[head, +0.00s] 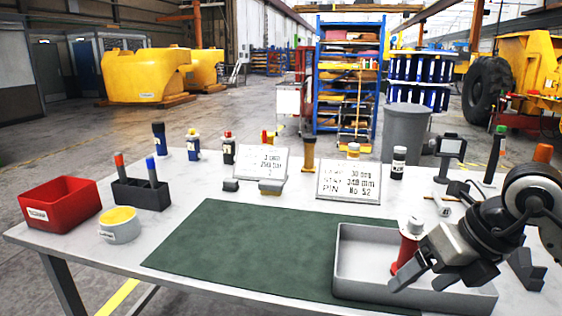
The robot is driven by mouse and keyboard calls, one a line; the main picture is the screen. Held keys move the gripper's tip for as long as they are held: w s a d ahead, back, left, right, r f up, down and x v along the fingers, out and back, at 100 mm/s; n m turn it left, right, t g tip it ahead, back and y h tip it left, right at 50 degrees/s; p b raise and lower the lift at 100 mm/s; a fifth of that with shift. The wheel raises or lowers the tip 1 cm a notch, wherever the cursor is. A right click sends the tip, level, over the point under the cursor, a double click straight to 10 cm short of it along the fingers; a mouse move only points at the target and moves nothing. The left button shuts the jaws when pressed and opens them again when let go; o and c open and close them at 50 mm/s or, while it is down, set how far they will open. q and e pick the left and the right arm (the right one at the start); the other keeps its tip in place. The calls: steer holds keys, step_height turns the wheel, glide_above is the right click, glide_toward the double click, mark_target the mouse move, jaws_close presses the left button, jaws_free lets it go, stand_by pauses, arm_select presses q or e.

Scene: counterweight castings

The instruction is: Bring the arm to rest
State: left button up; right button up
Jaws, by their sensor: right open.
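My right arm comes in from the right, and its gripper (424,283) hangs over the grey tray (352,281) at the front right of the table. Its two fingers point down and left and are apart, with nothing seen between them. A red cylindrical part with a pale top (409,247) stands upright in the tray, just behind and left of the fingers. I cannot tell whether a finger touches it. The gripper hides part of the tray's right side. My left gripper is not in view.
A green mat (240,250) lies bare in the middle of the table. A red bin (60,204), a yellow-topped tub (119,226) and a dark holder with markers (142,193) stand at left. Several bottles and two sign cards (348,182) line the back.

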steer(key=s+a+m+g+y, duration=0.1)
steer(key=s+a+y, duration=0.2)
steer(key=a+y, duration=0.45)
steer(key=s+a+m+g+y, duration=0.1)
steer(key=s+a+y, duration=0.2)
steer(key=a+y, duration=0.45)
steer(key=w+d+f+m+t+h, duration=0.15)
steer(key=f+m+t+h, duration=0.3)
steer(key=m, duration=0.45)
steer(key=w+d+f+m+t+h, duration=0.1)
steer(key=d+f+m+t+h, duration=0.25)
steer(key=m+t, duration=0.4)
steer(key=w+d+f+m+t+h, duration=0.15)
steer(key=f+m+t+h, duration=0.25)
steer(key=m, duration=0.7)
steer(key=s+f+m+g+h, duration=0.2)
steer(key=s+f+m+g, duration=0.1)
steer(key=s+f, duration=0.3)
steer(key=s+d+f+m+g+h, duration=0.1)
steer(key=s+f+m+g+h, duration=0.1)
steer(key=s+f, duration=0.4)
step_height(320, 180, down, 5)
steer(key=shift+r+m+g, duration=0.15)
steer(key=shift+m+g, duration=0.5)
steer(key=shift+g, duration=0.35)
